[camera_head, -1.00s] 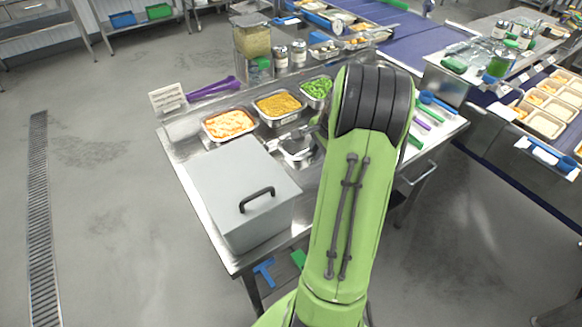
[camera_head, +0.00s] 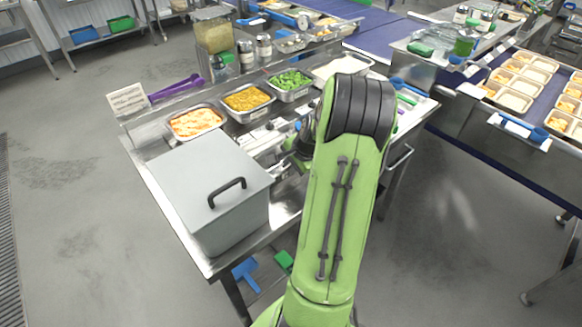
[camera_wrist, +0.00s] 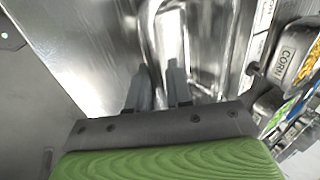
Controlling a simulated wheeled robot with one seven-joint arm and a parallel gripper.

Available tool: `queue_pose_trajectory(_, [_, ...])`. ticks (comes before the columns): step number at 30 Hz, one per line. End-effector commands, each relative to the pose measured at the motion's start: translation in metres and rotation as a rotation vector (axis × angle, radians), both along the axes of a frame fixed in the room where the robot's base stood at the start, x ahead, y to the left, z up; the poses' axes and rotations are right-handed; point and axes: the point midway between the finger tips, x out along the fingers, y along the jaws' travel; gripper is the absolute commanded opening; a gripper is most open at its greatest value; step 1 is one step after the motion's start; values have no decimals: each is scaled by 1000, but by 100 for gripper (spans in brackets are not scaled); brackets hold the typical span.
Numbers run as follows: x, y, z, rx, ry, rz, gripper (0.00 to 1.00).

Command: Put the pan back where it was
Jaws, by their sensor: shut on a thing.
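My gripper (camera_wrist: 157,85) shows in the wrist view with its two dark fingers close together. It is shut on a shiny metal piece that appears to be part of the pan (camera_wrist: 203,40), whose bright curved metal runs up beyond the fingertips. The pan's full outline cannot be made out against the steel around it. In the head view my green arm hides most of the gripper, which is low over the steel table (camera_head: 283,222), right of the grey lidded box. I cannot tell whether the pan touches the table.
The grey box (camera_head: 205,180) with a black handle fills the table's near left. Behind stand trays of orange food (camera_head: 195,122), corn (camera_head: 247,98), green vegetables (camera_head: 290,82) and white food (camera_head: 341,67). A purple utensil (camera_head: 176,87) lies at the back left.

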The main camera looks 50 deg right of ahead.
Motion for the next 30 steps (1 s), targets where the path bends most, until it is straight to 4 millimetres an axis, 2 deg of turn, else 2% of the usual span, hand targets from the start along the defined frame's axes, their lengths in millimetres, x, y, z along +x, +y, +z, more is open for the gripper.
queue_pose_trajectory(4, [0, 0, -2, -1, -1, 0, 0])
queue_pose_trajectory(5, [0, 0, -2, 0, 0, 0, 23])
queue_pose_trajectory(9, [0, 0, -1, 0, 0, 0, 44])
queue_pose_trajectory(17, [0, 0, 0, -1, 0, 0, 46])
queue_pose_trajectory(20, [-2, 0, 8, -3, 0, -1, 46])
queue_pose_trajectory(30, [-39, 8, 85, -4, 0, -3, 46])
